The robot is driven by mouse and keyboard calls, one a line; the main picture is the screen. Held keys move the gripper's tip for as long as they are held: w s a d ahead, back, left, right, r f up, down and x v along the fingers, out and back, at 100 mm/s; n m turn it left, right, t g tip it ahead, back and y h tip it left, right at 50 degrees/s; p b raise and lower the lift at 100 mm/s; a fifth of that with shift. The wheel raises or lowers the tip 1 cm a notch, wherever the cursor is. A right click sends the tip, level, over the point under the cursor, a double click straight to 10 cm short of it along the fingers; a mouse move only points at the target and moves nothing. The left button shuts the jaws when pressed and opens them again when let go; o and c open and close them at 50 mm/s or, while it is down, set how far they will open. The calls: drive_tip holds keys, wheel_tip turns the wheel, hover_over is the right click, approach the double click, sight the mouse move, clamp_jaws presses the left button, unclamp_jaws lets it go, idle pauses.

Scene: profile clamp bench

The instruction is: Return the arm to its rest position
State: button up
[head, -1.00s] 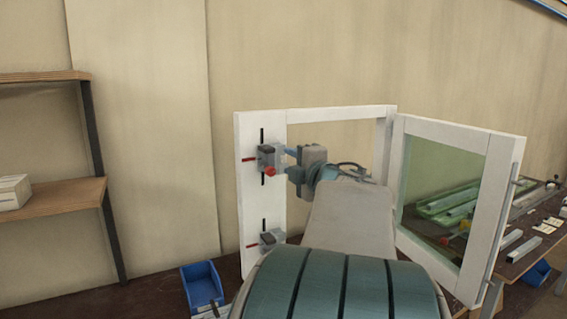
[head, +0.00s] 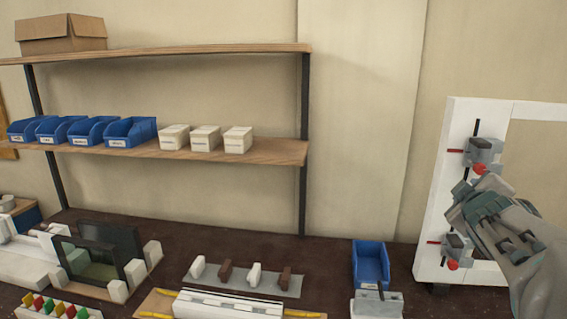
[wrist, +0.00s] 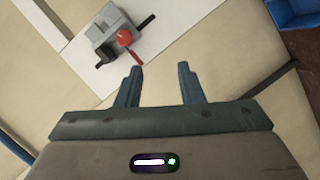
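My gripper (head: 458,196) is in front of the white frame (head: 434,210) at the right of the head view. In the wrist view its two fingers (wrist: 158,84) stand apart with nothing between them. The upper clamp (head: 484,150), a grey block with a red knob, sits on the frame's left upright above my gripper. The lower clamp (head: 458,247) sits below it, partly hidden by my arm. One grey clamp (wrist: 108,42) with a red knob lies beyond the fingertips in the wrist view, apart from them. I cannot tell which clamp it is.
A blue bin (head: 371,262) and a grey block (head: 376,304) stand on the dark bench left of the frame. A shelf (head: 230,150) with blue bins and white boxes rises at left. Profiles and fixtures (head: 228,306) occupy the bench front.

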drive_tip(key=s+a+f+m+g+y, duration=0.2)
drive_tip(key=s+a+f+g, duration=0.1)
drive_tip(key=s+a+f, duration=0.2)
drive_tip(key=s+a+f+m+g+y, duration=0.2)
drive_tip(key=s+a+f, duration=0.4)
drive_tip(key=a+f, duration=0.3)
drive_tip(key=s+a+f+m+g+y, duration=0.1)
drive_tip(key=s+a+f+g+y, duration=0.2)
drive_tip(key=a, duration=0.8)
drive_tip(key=s+f+g, duration=0.2)
drive_tip(key=s+f, duration=0.1)
drive_tip(key=f, duration=0.1)
drive_tip(key=shift+a+f+m+g, duration=0.15)
drive_tip(key=shift+a+m+g, duration=0.25)
drive_tip(key=shift+o, duration=0.2)
drive_tip(key=shift+s, duration=0.1)
